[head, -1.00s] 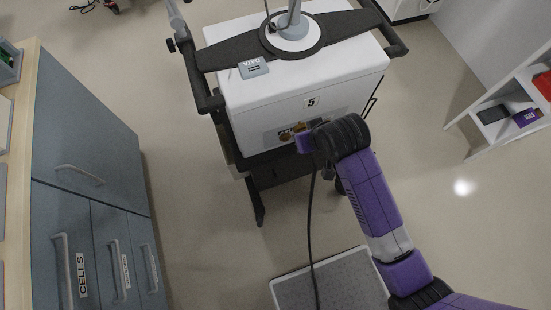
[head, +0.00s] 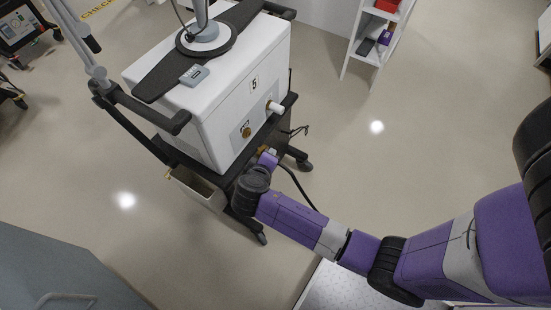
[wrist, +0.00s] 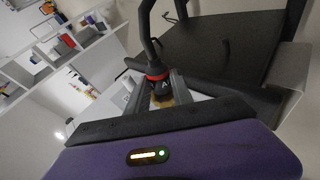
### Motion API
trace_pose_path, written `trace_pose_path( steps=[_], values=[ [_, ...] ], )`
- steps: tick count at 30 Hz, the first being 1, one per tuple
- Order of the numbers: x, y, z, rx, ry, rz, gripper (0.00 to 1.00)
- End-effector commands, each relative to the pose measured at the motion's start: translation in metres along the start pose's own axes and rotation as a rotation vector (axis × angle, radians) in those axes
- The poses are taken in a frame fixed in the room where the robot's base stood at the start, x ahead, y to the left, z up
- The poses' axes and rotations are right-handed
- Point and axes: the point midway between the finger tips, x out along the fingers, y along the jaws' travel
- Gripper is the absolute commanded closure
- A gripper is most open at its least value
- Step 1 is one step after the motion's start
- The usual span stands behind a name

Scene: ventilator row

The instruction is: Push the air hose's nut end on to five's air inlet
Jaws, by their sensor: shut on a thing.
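Ventilator five (head: 215,110) is a white box with a "5" label on a dark cart. Its side panel carries a round brass fitting (head: 246,132) and a white stub (head: 275,107); I cannot read which is the air inlet. My gripper (head: 266,156) is just below and right of the brass fitting, apart from it. In the wrist view my gripper (wrist: 161,92) is shut on the air hose's nut end (wrist: 158,74), a black end with a red ring and a brass-coloured nut. The black hose (head: 297,185) curves down to the right.
The cart's dark shelf edge (head: 277,122) and an open bin (head: 196,188) lie near my gripper. A grey cabinet (head: 60,270) stands at lower left. A white shelf unit (head: 372,48) stands at the back. The floor right of the cart is clear.

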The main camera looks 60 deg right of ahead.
Motion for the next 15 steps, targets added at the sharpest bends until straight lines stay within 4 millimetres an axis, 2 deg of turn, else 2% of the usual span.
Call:
trace_pose_path(
  steps=[1, 6, 15],
  values=[
    [0.015, -0.002, 0.009, -0.041, 0.001, 0.068, 1.0],
    [0.035, 0.009, 0.017, -0.167, 0.028, 0.265, 1.0],
    [0.04, 0.015, 0.014, -0.262, 0.063, 0.388, 1.0]
  ],
)
